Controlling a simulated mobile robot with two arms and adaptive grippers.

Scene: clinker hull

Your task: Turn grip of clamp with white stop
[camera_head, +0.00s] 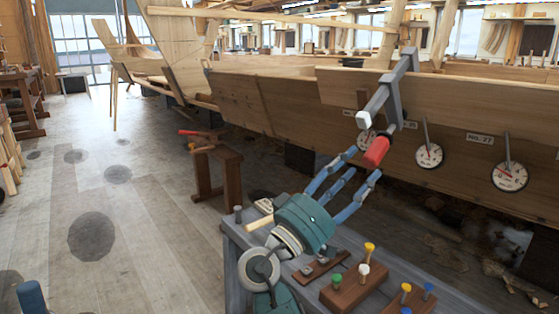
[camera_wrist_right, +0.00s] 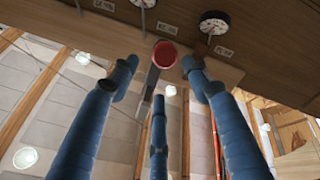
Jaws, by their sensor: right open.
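The clamp (camera_head: 398,88) is a grey bar clamp over the top edge of the wooden hull. Its white stop (camera_head: 363,118) is at the lower left end of its bar. Its red grip (camera_head: 376,151) hangs lower, in front of the planks. My right gripper (camera_head: 352,178) has its blue fingers spread just below and left of the red grip. In the right wrist view the red grip (camera_wrist_right: 165,54) shows end-on beyond and between the open fingers, with no finger clearly closed on it. My left gripper is not in view.
Round dials (camera_head: 429,155) with number labels are on the hull planking (camera_head: 300,105). Below my right arm is a grey bench (camera_head: 440,303) with wooden blocks (camera_head: 357,286) holding coloured pegs. A wooden trestle (camera_head: 216,168) stands left of it. The floor at left is largely clear.

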